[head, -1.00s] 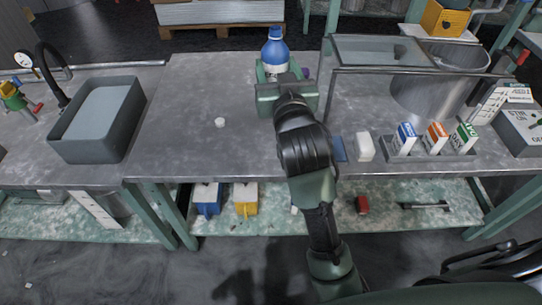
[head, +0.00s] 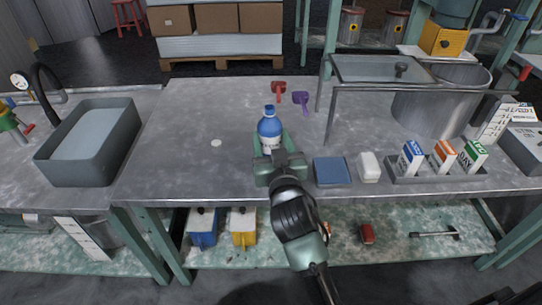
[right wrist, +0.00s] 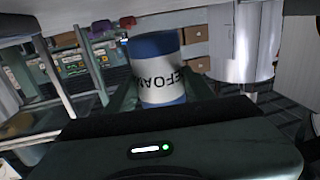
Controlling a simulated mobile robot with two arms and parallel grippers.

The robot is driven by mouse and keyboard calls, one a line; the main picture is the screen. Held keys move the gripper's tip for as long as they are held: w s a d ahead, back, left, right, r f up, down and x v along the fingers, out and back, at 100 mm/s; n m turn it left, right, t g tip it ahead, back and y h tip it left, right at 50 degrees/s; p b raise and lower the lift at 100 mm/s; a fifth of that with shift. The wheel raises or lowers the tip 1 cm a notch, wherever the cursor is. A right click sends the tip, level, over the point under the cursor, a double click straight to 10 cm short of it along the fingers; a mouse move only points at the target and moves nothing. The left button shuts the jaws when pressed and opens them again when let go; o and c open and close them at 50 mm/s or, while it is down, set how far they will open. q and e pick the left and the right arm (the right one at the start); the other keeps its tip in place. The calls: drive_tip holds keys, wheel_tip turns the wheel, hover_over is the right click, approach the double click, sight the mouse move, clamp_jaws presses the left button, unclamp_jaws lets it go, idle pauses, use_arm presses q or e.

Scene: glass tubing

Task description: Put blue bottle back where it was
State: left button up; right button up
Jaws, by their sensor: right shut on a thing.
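The blue bottle (head: 269,127) has a blue cap and a white label. My right gripper (head: 270,146) is shut on it, with a finger on each side, over the front middle of the workbench. In the right wrist view the bottle (right wrist: 160,72) sits between the fingers, and its label shows upside-down lettering that reads partly "DEFOA". I cannot tell whether the bottle's base touches the bench. My left gripper is not in view.
The metal workbench (head: 190,130) is clear to the left, apart from a small white disc (head: 216,143). Red (head: 279,90) and purple (head: 301,99) tools lie behind the bottle. A blue pad (head: 331,170), white block (head: 369,166) and carton tray (head: 436,176) sit right. A grey basin (head: 90,143) stands left.

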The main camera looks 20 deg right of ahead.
drive_tip(key=shift+f, duration=0.6)
wheel_tip(320, 180, down, 3)
drive_tip(key=shift+f+b, duration=0.1)
drive_tip(key=shift+b, duration=0.7)
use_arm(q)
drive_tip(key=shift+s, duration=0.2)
use_arm(e)
drive_tip(key=o, duration=1.5)
